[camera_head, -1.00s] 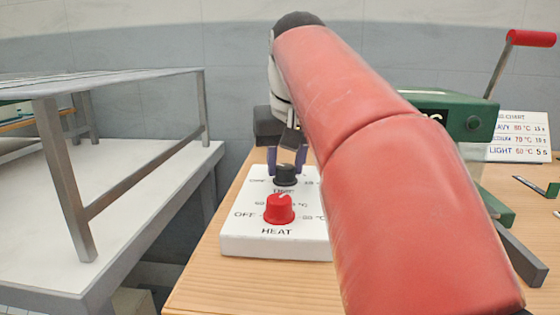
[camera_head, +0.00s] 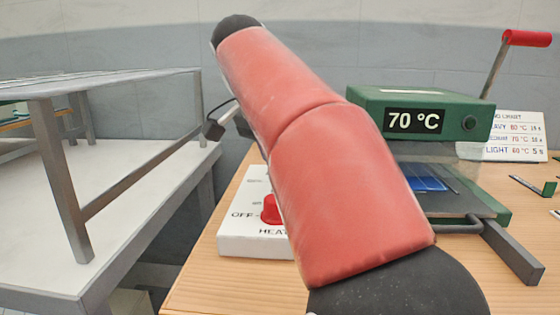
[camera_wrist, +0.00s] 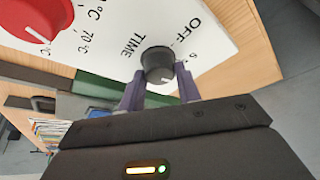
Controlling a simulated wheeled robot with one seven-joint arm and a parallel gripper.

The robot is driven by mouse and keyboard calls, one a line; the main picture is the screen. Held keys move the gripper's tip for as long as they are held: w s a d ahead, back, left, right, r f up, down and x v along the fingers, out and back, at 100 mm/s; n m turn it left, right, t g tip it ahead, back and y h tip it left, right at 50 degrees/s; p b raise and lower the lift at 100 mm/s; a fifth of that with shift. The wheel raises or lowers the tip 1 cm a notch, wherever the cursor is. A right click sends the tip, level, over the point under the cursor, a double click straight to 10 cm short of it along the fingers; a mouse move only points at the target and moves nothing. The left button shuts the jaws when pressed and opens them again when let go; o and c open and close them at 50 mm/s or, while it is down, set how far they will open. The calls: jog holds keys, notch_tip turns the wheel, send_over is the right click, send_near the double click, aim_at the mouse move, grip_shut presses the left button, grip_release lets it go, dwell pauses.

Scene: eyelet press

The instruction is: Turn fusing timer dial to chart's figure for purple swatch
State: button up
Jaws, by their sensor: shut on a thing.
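The black timer dial (camera_wrist: 158,62), marked TIME, stands on a white panel (camera_wrist: 120,42) between my gripper's purple fingers (camera_wrist: 160,88). My gripper is shut on it. A white pointer line on the dial faces the gripper side in the wrist view. OFF and a partly cut-off 5 figure are printed beside it. In the head view my arm hides the timer dial and the fingers. The chart (camera_head: 514,136) at the right has rows for heavy, medium and light; the light row reads 60 °C and 5 s. A blue patch (camera_head: 428,184) lies in the press; I see no clearly purple swatch.
The red heat dial (camera_head: 269,209) is close to the timer dial; it also shows in the wrist view (camera_wrist: 38,14). The green press (camera_head: 457,115) reads 70 °C and has a raised red-handled lever (camera_head: 527,38). A white table with a metal frame (camera_head: 62,170) stands left.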

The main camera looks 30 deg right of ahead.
jog(key=m+g, duration=0.1)
jog(key=m, duration=0.2)
jog(key=m+g, duration=0.1)
jog(key=m, duration=0.3)
jog(key=shift+w+g, duration=0.2)
jog(key=shift+g, duration=0.2)
dwell(0.3)
jog(key=o, duration=1)
jog(key=shift+c, duration=0.2)
